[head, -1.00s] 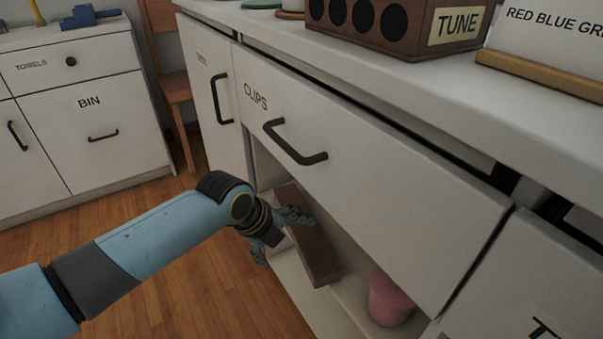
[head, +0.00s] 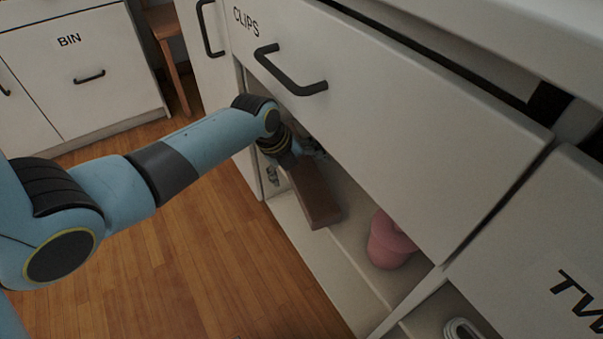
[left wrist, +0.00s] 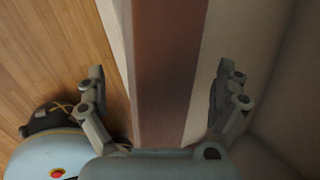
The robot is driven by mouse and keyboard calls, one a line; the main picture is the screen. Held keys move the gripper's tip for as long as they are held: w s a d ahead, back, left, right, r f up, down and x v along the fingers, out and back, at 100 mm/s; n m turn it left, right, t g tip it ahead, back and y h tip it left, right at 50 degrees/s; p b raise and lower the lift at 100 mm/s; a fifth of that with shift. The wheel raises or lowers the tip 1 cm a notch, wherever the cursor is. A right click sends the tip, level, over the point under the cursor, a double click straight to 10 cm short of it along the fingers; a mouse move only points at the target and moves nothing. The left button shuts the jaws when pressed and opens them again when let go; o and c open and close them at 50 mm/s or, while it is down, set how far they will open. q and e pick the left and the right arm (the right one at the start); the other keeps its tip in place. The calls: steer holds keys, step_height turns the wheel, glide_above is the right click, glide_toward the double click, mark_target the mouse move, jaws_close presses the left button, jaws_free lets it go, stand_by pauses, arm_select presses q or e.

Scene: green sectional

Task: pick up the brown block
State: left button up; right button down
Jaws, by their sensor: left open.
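The brown block (head: 317,196) is a long bar lying on the open shelf under the CLIPS drawer. Its near end shows, while its far end is hidden behind my left gripper and the drawer front. My left gripper (head: 292,163) is at the far part of the block, with one finger on each side. In the left wrist view the block (left wrist: 168,60) runs between the two spread fingers of the open gripper (left wrist: 160,85), with a gap on both sides. My right gripper is not in view.
A pink pot-like object (head: 388,242) stands on the same shelf, right of the block. The CLIPS drawer front (head: 370,110) with its black handle (head: 285,75) overhangs the shelf. The wooden floor (head: 225,265) in front is clear. A BIN cabinet (head: 85,75) stands at the back left.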

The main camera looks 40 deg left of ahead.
arm_select(q)
steer(key=shift+w+f, duration=0.1)
steer(key=shift+f, duration=0.05)
steer(key=c, duration=1.1)
